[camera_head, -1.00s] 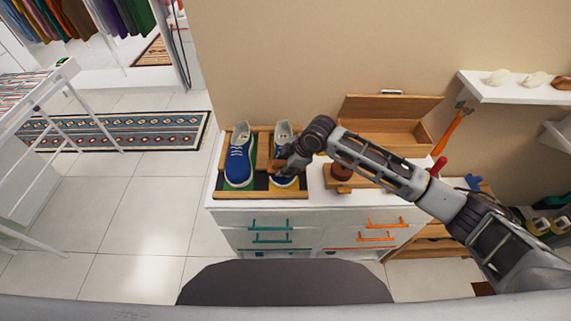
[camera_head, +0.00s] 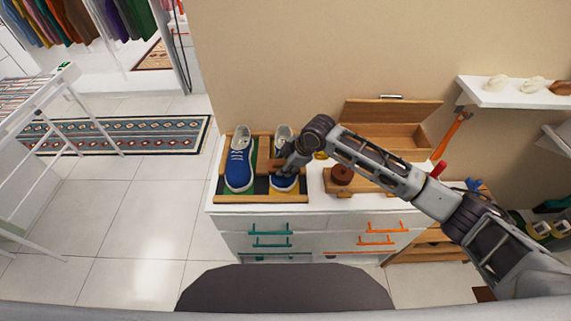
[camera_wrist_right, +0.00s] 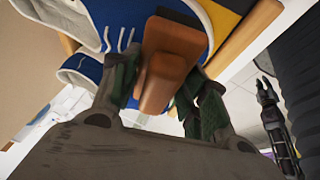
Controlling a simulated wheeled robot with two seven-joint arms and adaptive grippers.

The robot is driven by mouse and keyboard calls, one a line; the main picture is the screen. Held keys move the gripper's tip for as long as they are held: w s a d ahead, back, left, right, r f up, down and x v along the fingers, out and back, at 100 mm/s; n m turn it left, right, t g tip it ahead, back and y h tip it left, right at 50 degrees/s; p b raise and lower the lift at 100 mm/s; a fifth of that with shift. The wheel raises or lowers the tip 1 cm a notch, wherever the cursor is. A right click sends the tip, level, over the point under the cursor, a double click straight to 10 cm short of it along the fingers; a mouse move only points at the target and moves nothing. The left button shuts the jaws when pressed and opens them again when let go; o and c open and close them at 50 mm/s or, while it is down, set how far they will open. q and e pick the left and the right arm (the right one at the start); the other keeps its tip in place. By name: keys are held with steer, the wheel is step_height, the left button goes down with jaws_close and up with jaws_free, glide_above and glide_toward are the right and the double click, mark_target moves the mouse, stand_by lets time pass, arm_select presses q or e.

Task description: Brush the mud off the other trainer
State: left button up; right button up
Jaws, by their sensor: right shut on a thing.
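Two blue trainers with white soles and laces stand in a wooden tray (camera_head: 225,198) on the white cabinet. The left trainer (camera_head: 239,166) is in full view. The right trainer (camera_head: 284,184) is partly hidden by my right gripper (camera_head: 284,163). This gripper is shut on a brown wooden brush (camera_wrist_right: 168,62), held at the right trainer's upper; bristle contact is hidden. Its fingers (camera_wrist_right: 160,96) flank the brush in the wrist view. I cannot make out mud. What looks like my left gripper (camera_wrist_right: 266,92) hangs far off; its opening is too small to judge.
An open wooden box (camera_head: 378,128) stands at the back right of the cabinet. A wooden stand with a round brown tin (camera_head: 341,175) sits right of the tray, under my right arm. A wall shelf (camera_head: 515,93) is further right.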

steer(key=shift+w, duration=0.25)
steer(key=shift+w+r, duration=0.35)
steer(key=shift+w, duration=0.35)
steer(key=shift+s+p, duration=0.1)
steer(key=shift+p, duration=0.2)
steer(key=shift+s+f+p, duration=0.2)
steer(key=shift+s+p, duration=0.25)
steer(key=shift+s, duration=0.4)
steer(key=shift+s, duration=0.1)
steer(key=shift+s+f, duration=0.25)
steer(key=shift+s, duration=0.2)
steer(key=shift+s+f, duration=0.2)
steer(key=shift+s, duration=0.25)
steer(key=shift+w+r, duration=0.1)
steer(key=shift+w, duration=0.15)
